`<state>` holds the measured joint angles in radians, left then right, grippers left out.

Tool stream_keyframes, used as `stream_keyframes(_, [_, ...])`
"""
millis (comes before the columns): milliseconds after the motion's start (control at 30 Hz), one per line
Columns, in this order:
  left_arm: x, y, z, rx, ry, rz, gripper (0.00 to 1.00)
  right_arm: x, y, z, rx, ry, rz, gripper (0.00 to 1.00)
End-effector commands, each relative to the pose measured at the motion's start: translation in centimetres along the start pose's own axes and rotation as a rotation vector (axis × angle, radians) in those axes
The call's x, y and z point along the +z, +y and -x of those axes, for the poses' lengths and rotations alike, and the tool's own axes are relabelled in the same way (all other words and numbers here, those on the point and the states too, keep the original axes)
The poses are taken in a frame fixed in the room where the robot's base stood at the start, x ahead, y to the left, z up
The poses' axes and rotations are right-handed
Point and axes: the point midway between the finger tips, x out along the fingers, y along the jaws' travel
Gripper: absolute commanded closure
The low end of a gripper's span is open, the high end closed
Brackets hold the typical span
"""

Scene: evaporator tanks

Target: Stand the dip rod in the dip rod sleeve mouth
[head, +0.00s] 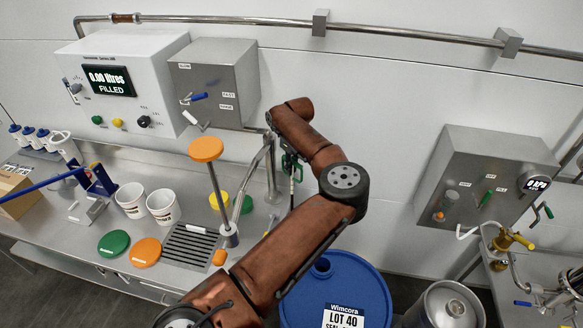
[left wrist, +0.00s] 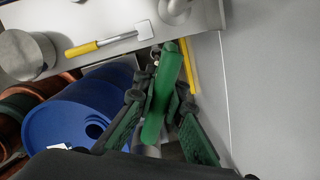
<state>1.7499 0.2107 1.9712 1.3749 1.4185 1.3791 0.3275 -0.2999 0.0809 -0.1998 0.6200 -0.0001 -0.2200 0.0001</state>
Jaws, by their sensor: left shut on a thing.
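My left gripper (head: 291,165) is beyond the bend of my brown arm, in front of the wall and above the back rim of the blue drum. In the left wrist view its green-padded fingers (left wrist: 158,98) are shut on a long green piece (left wrist: 161,82), which looks like the dip rod's handle. In the head view a thin shaft (head: 292,187) hangs below the fingers; its lower end is hidden by my arm. I cannot surely identify the dip rod sleeve mouth; my arm covers part of that area. My right gripper is not in view.
The blue drum (head: 352,274) has a round opening (head: 321,267). A steel keg (head: 446,306) stands to its right. On the bench, an orange-topped rod (head: 207,150) stands upright beside a drain grate (head: 190,246), with two white cups (head: 163,206). A curved steel pipe stands near my gripper.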

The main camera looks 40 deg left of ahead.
Motion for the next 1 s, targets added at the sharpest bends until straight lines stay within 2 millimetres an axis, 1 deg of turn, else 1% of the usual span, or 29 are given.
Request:
stream_keyframes(300, [-0.1, 0.0, -1.0, 0.0, 0.0, 0.0, 1.0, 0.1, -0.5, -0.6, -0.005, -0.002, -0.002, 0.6])
stream_keyframes(1000, [-0.4, 0.0, -3.0, 0.0, 0.0, -0.001, 1.0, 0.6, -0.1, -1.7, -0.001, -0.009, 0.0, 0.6])
